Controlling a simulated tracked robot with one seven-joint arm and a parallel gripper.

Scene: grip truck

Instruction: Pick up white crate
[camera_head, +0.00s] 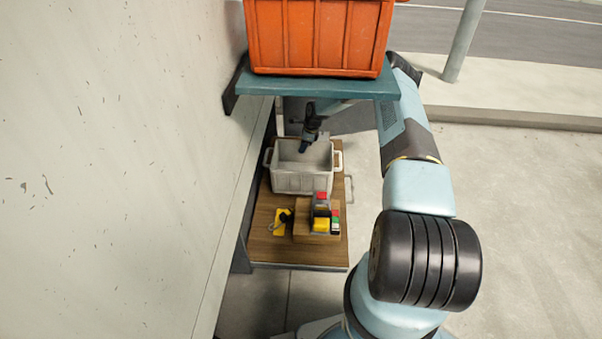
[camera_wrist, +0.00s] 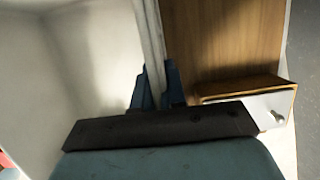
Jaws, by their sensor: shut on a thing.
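The white crate (camera_head: 300,184) stands upright on the lower wooden shelf, with a handle at each side, and looks empty. My gripper (camera_head: 303,147) reaches down at its far side, below the upper shelf. In the wrist view, the blue fingers of my gripper (camera_wrist: 157,88) are shut on one wall of the white crate (camera_wrist: 90,50), one finger on each side of it. The crate's inside is on the left of that view and the wooden shelf on the right. I cannot tell whether the crate's base is lifted off the shelf.
An orange crate (camera_head: 318,38) sits on the teal upper shelf (camera_head: 318,87), close above. A box with coloured buttons (camera_head: 322,214) and a yellow item (camera_head: 280,222) lie in front of the white crate on the wooden shelf (camera_head: 300,256). A pale wall (camera_head: 120,150) bounds the left.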

